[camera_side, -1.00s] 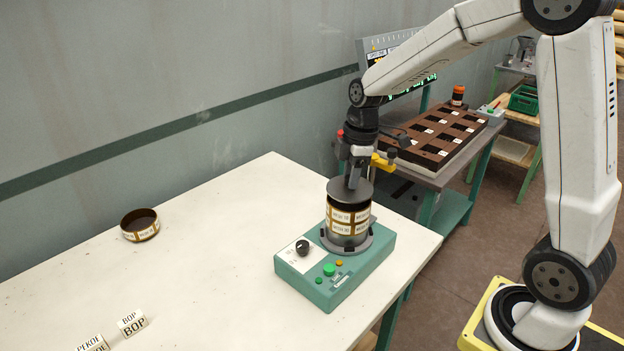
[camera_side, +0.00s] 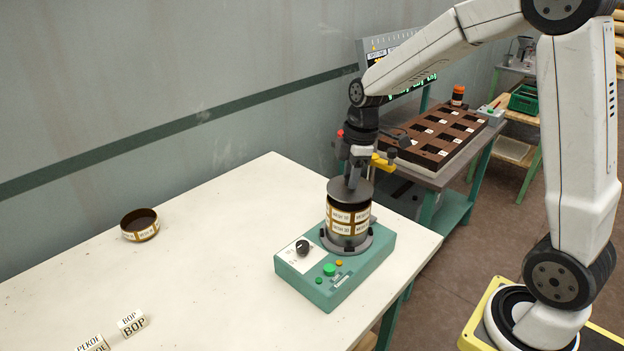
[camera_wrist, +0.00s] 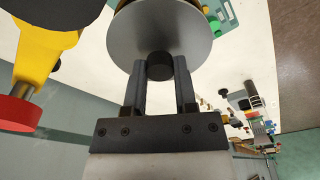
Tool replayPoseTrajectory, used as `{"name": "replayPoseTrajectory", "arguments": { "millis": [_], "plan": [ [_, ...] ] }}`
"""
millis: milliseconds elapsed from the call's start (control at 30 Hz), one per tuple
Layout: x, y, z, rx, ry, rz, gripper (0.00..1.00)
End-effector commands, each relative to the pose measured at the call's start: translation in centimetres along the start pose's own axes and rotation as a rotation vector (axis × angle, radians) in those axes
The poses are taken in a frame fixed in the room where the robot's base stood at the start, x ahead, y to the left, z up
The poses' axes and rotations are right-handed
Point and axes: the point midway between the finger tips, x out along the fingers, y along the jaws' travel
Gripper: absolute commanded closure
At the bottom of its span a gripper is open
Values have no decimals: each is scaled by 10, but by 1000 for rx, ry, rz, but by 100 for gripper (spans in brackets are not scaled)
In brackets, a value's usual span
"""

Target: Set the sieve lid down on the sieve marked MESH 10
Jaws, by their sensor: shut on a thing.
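The sieve lid is a flat grey disc (camera_side: 350,191) with a dark knob (camera_wrist: 160,66) at its centre. My gripper (camera_wrist: 160,76) is shut on this knob from above. The lid is over the top of a stack of brass-coloured sieves (camera_side: 348,218) with white MESH labels, on the green shaker base. In the side view the lid looks level and at the top rim; I cannot tell whether it touches. The label numbers are too small to read surely. In the wrist view the disc hides most of the stack.
The green shaker base (camera_side: 335,282) has a black knob and buttons. A separate brass sieve (camera_side: 140,225) lies on the white table (camera_side: 215,260) at the left. BOP and PEKOE label blocks (camera_side: 131,323) are near the front. A brown compartment tray (camera_side: 443,134) stands behind.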

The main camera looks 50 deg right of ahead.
Motion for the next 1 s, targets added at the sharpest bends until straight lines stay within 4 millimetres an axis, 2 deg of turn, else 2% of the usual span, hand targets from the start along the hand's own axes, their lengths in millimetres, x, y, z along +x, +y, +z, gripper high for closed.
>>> {"name": "replayPoseTrajectory", "arguments": {
  "millis": [1000],
  "plan": [
    [12,0,1,0,0,-1,100]
  ]
}}
